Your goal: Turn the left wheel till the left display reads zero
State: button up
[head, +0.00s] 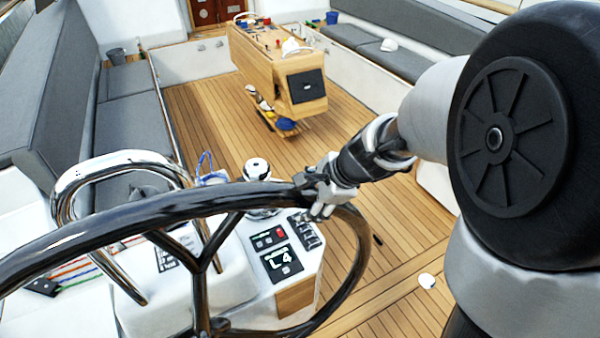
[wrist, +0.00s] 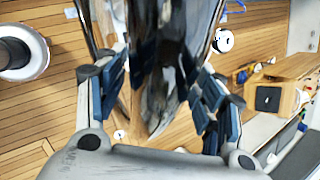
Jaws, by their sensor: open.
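The left wheel (head: 110,223), a big dark glossy rim with dark spokes, crosses the head view in front of the white console. The left display (head: 282,262) is a black panel on that console and reads "L 4". My gripper (head: 318,190) is at the upper right of the rim. In the wrist view the rim (wrist: 160,75) runs between the blue-padded fingers of my gripper (wrist: 162,92). The fingers are open, one on each side of the rim. Whether either pad touches it I cannot tell.
A steel rail (head: 115,165) arches behind the wheel. A domed compass (head: 257,172) and a small button panel (head: 268,239) sit on the console. A wooden table (head: 265,75) stands further back. Grey benches line both sides. The plank floor between is mostly clear.

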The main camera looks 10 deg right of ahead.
aim_at(351, 216)
jog(key=shift+c, duration=0.4)
grip_shut()
jog(key=w+d+f+y+b, duration=0.1)
jog(key=d+f+b, duration=0.2)
jog(key=d+f, duration=0.1)
jog(key=w+d+f+y+b, duration=0.1)
jog(key=d+f+b, duration=0.2)
jog(key=f, duration=0.3)
jog(key=w+d+f+m+y+b, duration=0.1)
jog(key=d+f+b, duration=0.3)
jog(key=d+f, duration=0.1)
jog(key=shift+w+d+g, duration=0.3)
jog(key=shift+d, duration=0.2)
jog(key=d+f+y+b, duration=0.1)
jog(key=d+f, duration=0.1)
jog(key=f, duration=0.2)
jog(key=w+d+f+y+b, duration=0.1)
jog(key=d+f+b, duration=0.1)
jog(key=f, duration=0.3)
jog(key=w+d+f+m+y+b, duration=0.1)
jog(key=d+f+b, duration=0.1)
jog(key=f, duration=0.3)
jog(key=shift+d+g, duration=0.3)
jog(key=shift+d, duration=0.05)
jog(key=shift+o, duration=0.4)
grip_release()
jog(key=shift+w, duration=0.1)
jog(key=v, duration=1.2)
